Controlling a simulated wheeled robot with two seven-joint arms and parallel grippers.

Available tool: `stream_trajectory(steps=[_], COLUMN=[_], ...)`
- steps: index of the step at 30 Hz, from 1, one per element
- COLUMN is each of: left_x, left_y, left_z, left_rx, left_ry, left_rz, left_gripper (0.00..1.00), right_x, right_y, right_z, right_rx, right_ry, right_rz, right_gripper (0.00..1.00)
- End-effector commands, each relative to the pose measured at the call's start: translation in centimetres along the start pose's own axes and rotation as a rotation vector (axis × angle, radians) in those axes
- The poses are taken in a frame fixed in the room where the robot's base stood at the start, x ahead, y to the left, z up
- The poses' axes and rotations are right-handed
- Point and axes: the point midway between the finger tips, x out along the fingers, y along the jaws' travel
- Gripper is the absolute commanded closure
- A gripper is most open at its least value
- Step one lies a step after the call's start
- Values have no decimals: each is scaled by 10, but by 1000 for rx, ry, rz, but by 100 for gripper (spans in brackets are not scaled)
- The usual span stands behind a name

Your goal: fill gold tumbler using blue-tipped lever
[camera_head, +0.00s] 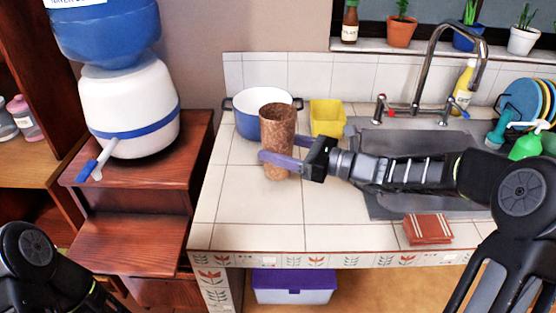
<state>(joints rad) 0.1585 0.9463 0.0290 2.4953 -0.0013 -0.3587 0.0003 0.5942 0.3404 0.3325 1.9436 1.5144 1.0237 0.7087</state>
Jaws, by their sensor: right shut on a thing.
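The gold tumbler (277,125) is tall, upright and brownish gold, at the left part of the tiled counter. My right gripper (283,150) reaches in from the right and is shut on it. I cannot tell whether the tumbler's base touches the counter. The sink tap has a blue-tipped lever (454,103) on its right and a red-tipped lever (383,104) on its left. The water dispenser (130,110) at the left also has a spout with a blue-ended lever (87,170). Of my left arm only a link shows at the lower left; its gripper is out of view.
A blue pot (246,122) and a yellow container (327,117) stand behind the tumbler. The steel sink (392,200) lies under my right arm. A dish rack stands far right. The counter's front left is clear.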

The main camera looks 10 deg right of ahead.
Motion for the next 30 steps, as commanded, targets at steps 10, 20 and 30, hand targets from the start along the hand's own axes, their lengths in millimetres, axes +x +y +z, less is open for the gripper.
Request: stream_trajectory(steps=[10,20,30], left_x=[1,1,3], left_y=[0,0,-1], left_z=[0,0,0], left_rx=[0,0,0], left_ry=[0,0,0], left_rz=[0,0,0], left_gripper=[64,64,64], right_x=[0,0,0], right_y=[0,0,0], right_z=[-15,-36,-40], right_rx=[3,-1,0], right_ry=[-1,-2,0], right_rz=[0,0,0], right_gripper=[100,100,29])
